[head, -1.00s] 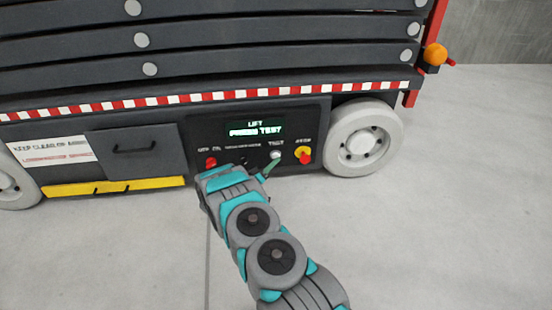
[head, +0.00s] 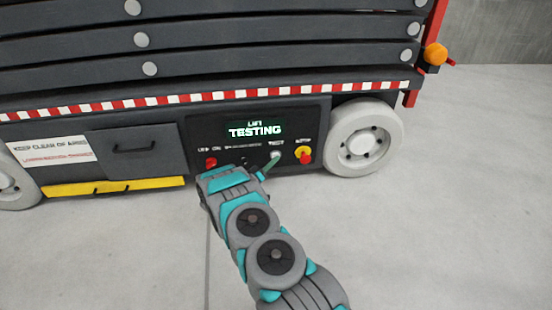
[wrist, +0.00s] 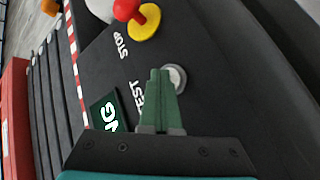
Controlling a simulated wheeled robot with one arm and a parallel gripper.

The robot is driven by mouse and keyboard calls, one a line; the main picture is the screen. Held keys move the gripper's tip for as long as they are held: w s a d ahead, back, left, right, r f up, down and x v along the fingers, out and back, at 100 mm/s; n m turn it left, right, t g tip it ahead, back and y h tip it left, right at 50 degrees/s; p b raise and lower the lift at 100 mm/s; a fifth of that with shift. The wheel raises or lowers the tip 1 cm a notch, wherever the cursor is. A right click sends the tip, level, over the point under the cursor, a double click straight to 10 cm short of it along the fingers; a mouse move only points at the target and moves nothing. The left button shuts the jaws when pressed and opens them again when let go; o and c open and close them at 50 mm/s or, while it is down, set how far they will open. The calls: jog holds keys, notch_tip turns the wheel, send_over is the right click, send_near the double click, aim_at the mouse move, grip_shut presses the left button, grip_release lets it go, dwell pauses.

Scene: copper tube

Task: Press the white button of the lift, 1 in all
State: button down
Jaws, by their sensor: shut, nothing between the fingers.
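The lift's dark control panel (head: 232,172) is in the middle of the head view.
A red stop button on a yellow base (head: 304,154) is just right of the white button. A red knob (head: 211,163) is at the panel's left. A white wheel (head: 364,138) stands to the right. The concrete floor in front is clear.

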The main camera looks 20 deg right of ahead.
jog(key=shift+s, duration=0.15)
jog(key=shift+s+a, duration=0.25)
jog(key=shift+s, duration=0.5)
jog(key=shift+s+a, duration=0.2)
jog(key=shift+s, duration=0.6)
jog(key=shift+s+a, duration=0.25)
jog(key=shift+s, duration=0.55)
jog(key=shift+s+a, duration=0.2)
jog(key=shift+s, duration=0.6)
